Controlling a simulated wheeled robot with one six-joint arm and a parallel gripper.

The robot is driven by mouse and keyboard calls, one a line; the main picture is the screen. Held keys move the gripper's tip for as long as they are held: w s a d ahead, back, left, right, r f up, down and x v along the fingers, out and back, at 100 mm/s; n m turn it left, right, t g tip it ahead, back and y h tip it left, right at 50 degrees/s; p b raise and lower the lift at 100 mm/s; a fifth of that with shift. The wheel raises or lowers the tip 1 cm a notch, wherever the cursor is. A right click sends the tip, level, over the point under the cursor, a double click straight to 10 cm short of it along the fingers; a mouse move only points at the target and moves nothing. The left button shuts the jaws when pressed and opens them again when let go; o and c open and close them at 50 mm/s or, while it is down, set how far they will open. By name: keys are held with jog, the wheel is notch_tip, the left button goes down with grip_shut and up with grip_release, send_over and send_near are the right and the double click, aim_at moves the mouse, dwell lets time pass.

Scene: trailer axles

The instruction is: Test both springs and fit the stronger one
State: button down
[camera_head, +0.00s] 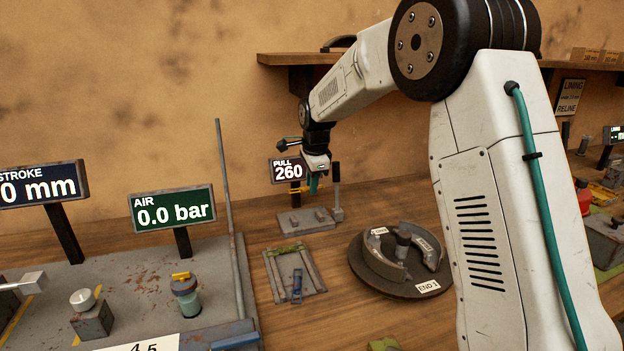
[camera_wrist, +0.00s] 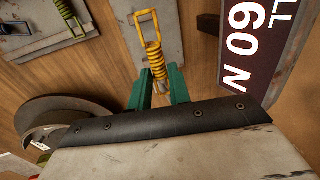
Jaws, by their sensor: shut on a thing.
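My gripper (camera_head: 314,184) hangs over the pull tester's grey plate (camera_head: 300,226), beside the display (camera_head: 286,170) that reads PULL 260. In the wrist view its green fingers (camera_wrist: 160,82) are shut on a yellow coil spring (camera_wrist: 155,58). The spring's long wire loop (camera_wrist: 145,28) points away from the fingers, over the grey plate. I cannot tell whether the loop is hooked on anything.
A dark upright lever (camera_head: 337,180) stands at the tester's right. A round backplate with brake shoes (camera_head: 402,255) lies right of the tray. At left is a grey bench fixture (camera_head: 130,290) with displays reading 0 mm and 0.0 bar. Bare wood lies between tester and tray.

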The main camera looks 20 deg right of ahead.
jog(key=shift+s+x, duration=0.3)
jog(key=shift+x, duration=1.05)
jog(key=shift+s+x, duration=0.25)
jog(key=shift+x, duration=1.1)
jog(key=shift+s+x, duration=0.3)
jog(key=shift+x, duration=1.05)
jog(key=shift+f, duration=0.25)
jog(key=c, duration=1.2)
grip_release()
jog(key=shift+r, duration=0.15)
jog(key=v, duration=0.7)
jog(key=shift+r, duration=0.3)
jog(key=shift+s, duration=0.1)
